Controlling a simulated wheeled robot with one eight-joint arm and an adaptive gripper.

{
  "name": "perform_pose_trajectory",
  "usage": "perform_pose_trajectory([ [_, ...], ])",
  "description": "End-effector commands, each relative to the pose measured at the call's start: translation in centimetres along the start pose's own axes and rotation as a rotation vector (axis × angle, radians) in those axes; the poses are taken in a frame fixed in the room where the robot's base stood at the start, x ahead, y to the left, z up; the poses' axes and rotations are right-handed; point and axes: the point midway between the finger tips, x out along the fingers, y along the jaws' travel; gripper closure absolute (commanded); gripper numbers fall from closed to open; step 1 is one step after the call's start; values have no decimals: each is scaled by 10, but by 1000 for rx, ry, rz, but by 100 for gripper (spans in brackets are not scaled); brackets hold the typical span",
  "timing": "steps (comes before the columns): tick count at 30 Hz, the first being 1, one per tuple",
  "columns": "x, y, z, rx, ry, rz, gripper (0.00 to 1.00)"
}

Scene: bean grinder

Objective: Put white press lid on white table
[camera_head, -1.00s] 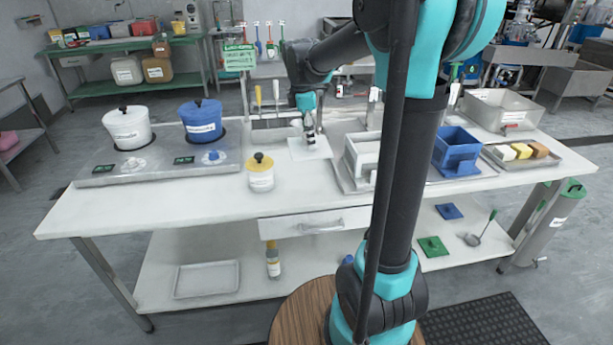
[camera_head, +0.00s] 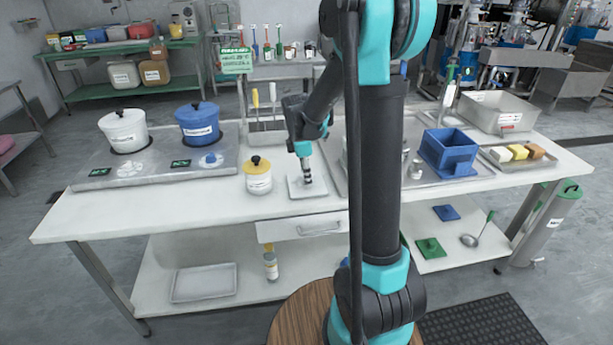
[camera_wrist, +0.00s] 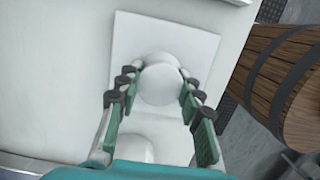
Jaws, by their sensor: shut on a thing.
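The white press lid (camera_head: 296,191) is a flat square plate with a round knob on top. It is at the front middle of the white table (camera_head: 205,198), flat and level. I cannot tell whether it touches the tabletop or is held just above it. In the wrist view the plate (camera_wrist: 128,40) and its pale round knob (camera_wrist: 160,84) show clearly. My gripper (camera_head: 307,181) points down over the lid. Its fingers (camera_wrist: 160,72) are shut on the knob, one on each side. The white press behind is mostly hidden by my arm in the head view.
A white jar with a yellow lid (camera_head: 258,178) stands close left of the lid. White (camera_head: 125,133) and blue (camera_head: 199,126) pots sit on the left hotplate unit. A blue box (camera_head: 447,150) stands on a tray to the right. The tabletop's front left is clear.

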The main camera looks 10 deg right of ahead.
Motion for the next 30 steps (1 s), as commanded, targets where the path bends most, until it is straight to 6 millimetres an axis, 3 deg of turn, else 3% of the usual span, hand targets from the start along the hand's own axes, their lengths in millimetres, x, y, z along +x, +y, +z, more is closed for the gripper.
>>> perform_pose_trajectory([
  [8, 2, 0, 0, 0, 0, 0, 98],
  [9, 2, 0, 0, 0, 0, 0, 61],
  [14, 2, 0, 0, 0, 0, 0, 43],
  [24, -1, 0, 0, 0, 0, 0, 43],
  [30, -24, 0, 0, -1, 0, 0, 43],
])
